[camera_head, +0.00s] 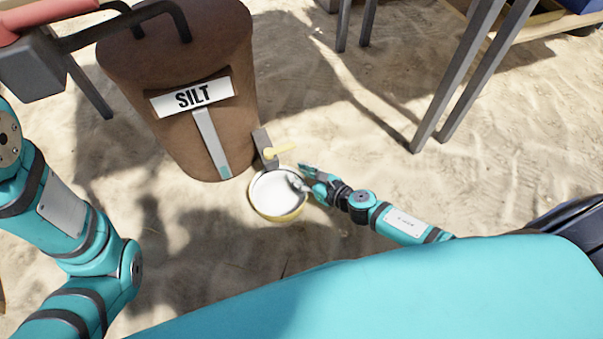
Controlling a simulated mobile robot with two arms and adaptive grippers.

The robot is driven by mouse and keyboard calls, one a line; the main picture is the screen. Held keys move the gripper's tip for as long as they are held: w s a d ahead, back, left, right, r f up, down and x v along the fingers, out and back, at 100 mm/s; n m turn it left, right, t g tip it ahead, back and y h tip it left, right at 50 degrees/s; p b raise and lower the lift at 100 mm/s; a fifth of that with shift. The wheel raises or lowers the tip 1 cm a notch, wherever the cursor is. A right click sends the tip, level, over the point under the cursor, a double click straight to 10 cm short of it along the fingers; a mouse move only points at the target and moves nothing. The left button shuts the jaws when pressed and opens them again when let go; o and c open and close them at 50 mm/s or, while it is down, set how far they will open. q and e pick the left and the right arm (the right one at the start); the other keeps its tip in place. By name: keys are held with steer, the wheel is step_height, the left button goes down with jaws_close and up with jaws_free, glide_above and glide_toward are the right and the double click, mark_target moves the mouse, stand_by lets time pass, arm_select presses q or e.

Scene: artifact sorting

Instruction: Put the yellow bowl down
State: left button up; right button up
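The yellow bowl (277,195) has a yellow outer side and a pale white inside. It is at the middle of the head view, just below the yellow tap (279,150) of the brown silt container. My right gripper (303,178) reaches in from the right and is at the bowl's upper right rim. Its fingers overlap the rim, and it appears shut on it. I cannot tell whether the bowl touches the sand.
The brown container (181,85) labelled SILT stands at the upper left. A grey and red object with dark bars (40,60) is at the top left. Grey table legs (462,75) stand at the upper right. Sandy ground (330,225) is open around the bowl.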

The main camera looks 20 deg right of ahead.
steer(key=p+v, duration=0.2)
steer(key=v, duration=1)
steer(key=shift+p, duration=0.35)
